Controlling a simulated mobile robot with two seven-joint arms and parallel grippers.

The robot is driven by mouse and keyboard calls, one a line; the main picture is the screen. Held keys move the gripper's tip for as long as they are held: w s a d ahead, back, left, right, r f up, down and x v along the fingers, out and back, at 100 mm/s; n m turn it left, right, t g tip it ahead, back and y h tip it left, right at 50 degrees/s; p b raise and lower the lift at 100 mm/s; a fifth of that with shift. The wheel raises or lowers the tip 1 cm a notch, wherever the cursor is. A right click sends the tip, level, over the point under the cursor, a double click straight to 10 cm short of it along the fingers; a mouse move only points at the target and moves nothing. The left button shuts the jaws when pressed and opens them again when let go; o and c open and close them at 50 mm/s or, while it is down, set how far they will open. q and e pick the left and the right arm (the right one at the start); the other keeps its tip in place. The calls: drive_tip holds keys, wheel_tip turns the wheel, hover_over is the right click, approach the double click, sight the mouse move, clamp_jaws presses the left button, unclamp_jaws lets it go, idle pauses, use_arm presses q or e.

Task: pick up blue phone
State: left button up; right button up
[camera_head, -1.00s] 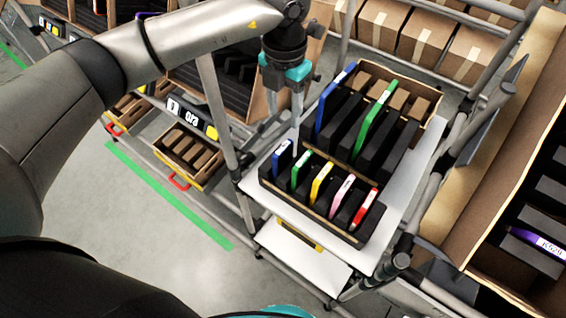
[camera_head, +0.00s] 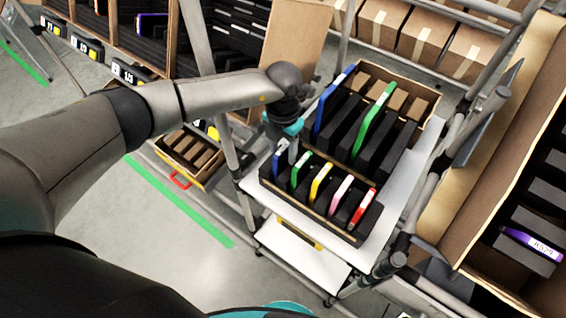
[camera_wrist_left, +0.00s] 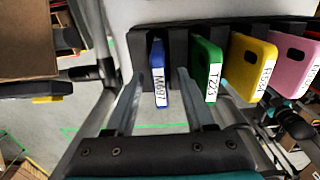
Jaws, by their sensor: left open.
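The blue phone (camera_head: 277,165) stands upright in the leftmost slot of the black front rack (camera_head: 315,205); the gripper partly hides it in the head view. In the left wrist view the blue phone (camera_wrist_left: 160,72), with a white label reading like M697, shows between the two fingers. My left gripper (camera_head: 287,150) is open, just above and around the phone's near end. In the left wrist view the fingers of the left gripper (camera_wrist_left: 158,88) are spread on either side, with gaps to the phone. My right gripper is not in view.
A green phone (camera_wrist_left: 207,70) stands close beside the right finger, followed by a yellow phone (camera_wrist_left: 252,68), a pink phone (camera_wrist_left: 297,65) and a red one (camera_head: 362,207). Behind is a carton (camera_head: 425,93) with larger blue and green devices. A rack post (camera_head: 232,155) stands left.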

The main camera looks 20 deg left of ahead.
use_arm(q)
drive_tip(key=shift+f, duration=0.1)
clamp_jaws()
idle(0.4)
